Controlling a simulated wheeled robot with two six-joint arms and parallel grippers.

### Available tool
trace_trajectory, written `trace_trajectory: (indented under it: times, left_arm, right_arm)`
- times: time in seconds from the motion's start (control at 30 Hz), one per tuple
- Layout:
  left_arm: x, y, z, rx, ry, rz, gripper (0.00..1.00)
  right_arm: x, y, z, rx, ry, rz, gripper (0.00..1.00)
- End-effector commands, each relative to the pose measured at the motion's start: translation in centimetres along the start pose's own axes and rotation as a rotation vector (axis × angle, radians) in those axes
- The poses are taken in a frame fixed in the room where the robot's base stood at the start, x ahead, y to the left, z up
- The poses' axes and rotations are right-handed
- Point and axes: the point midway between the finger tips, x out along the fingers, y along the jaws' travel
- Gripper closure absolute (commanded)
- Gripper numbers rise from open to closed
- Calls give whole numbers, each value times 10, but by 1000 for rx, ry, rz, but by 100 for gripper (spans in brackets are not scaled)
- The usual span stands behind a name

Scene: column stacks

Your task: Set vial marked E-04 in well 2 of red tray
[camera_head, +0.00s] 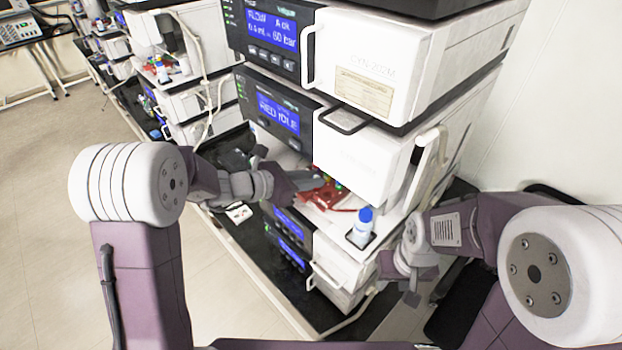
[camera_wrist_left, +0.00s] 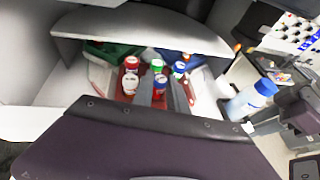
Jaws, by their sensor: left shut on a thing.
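The red tray (camera_head: 325,196) sits on the instrument's white ledge; its red surface also shows between the fingers in the left wrist view (camera_wrist_left: 121,97). My left gripper (camera_head: 303,186) is over the tray. In the left wrist view, its two grey fingers (camera_wrist_left: 161,93) are shut on a vial with a blue cap (camera_wrist_left: 160,80). Red-capped (camera_wrist_left: 131,63) and white-capped (camera_wrist_left: 130,82) vials stand left of the fingers. The label of the held vial and the well numbers cannot be read. My right gripper (camera_head: 412,287) hangs low at right, away from the tray.
A bottle with a blue cap (camera_head: 363,226) stands on the ledge right of the tray. Stacked instruments (camera_head: 375,150) rise directly above the ledge.

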Motion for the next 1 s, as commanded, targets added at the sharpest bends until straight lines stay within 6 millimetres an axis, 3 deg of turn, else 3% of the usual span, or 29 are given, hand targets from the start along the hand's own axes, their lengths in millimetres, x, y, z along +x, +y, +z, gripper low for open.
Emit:
trace_trajectory:
  times: [0.47, 0.5, 0.6, 0.9, 1.0]
  left_arm:
    - [1, 0, -2, 0, 0, 0, 100]
    - [1, 0, -2, 0, 0, 0, 79]
    - [1, 0, -2, 0, 0, 0, 56]
    - [0, 0, -2, 0, 0, 1, 56]
    - [-11, 1, -3, 1, -2, 3, 56]
  right_arm:
    - [2, 0, 0, 0, 0, 0, 64]
    - [2, 0, 0, 0, 0, 0, 64]
    - [2, 0, 0, 0, 0, 0, 64]
    - [3, 0, 0, 0, 0, 0, 64]
    - [7, 0, 1, 0, 0, 0, 64]
